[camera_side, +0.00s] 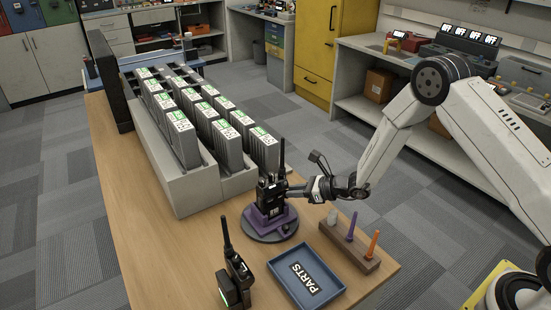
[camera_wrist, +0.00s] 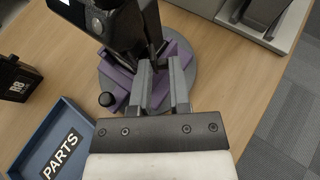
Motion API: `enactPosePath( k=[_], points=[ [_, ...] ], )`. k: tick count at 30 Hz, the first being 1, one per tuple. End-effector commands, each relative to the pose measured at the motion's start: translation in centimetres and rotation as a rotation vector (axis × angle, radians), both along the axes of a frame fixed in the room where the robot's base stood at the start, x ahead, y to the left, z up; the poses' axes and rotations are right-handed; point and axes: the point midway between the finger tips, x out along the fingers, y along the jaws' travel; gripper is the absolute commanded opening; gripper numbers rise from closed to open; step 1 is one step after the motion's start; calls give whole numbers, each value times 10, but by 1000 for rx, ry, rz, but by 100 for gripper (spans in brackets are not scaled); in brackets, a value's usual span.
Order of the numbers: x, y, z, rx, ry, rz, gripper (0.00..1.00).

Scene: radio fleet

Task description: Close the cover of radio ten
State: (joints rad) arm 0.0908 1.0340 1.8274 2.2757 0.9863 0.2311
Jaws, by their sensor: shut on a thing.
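A black radio (camera_side: 271,190) with an antenna stands upright in a purple holder (camera_side: 262,222) on a round grey base (camera_side: 282,236). I take it to be radio ten, but its label is too small to read surely. It also shows at the top of the wrist view (camera_wrist: 126,28). My gripper (camera_side: 297,189) reaches it from the right in the side view. In the wrist view its fingers (camera_wrist: 163,72) are close together at the radio's lower edge, shut on part of it. The fingers hide which part they hold, and I cannot tell how far the cover is open.
A second black radio (camera_side: 236,277) stands near the front. A blue PARTS tray (camera_side: 276,266) and a wooden block (camera_side: 363,262) with purple and orange tools are close by. Bare wood lies along the table's left side.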

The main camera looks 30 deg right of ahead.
Motion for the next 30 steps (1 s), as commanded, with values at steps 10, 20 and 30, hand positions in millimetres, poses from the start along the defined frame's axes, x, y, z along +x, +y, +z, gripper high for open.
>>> enactPosePath(
  k=[10, 20, 30],
  points=[
    [-3, 3, 2, 0, -2, -106, 0],
    [-3, 3, 1, 0, -3, -117, 0],
    [-4, 4, 0, -2, 0, -113, 53]
  ],
)
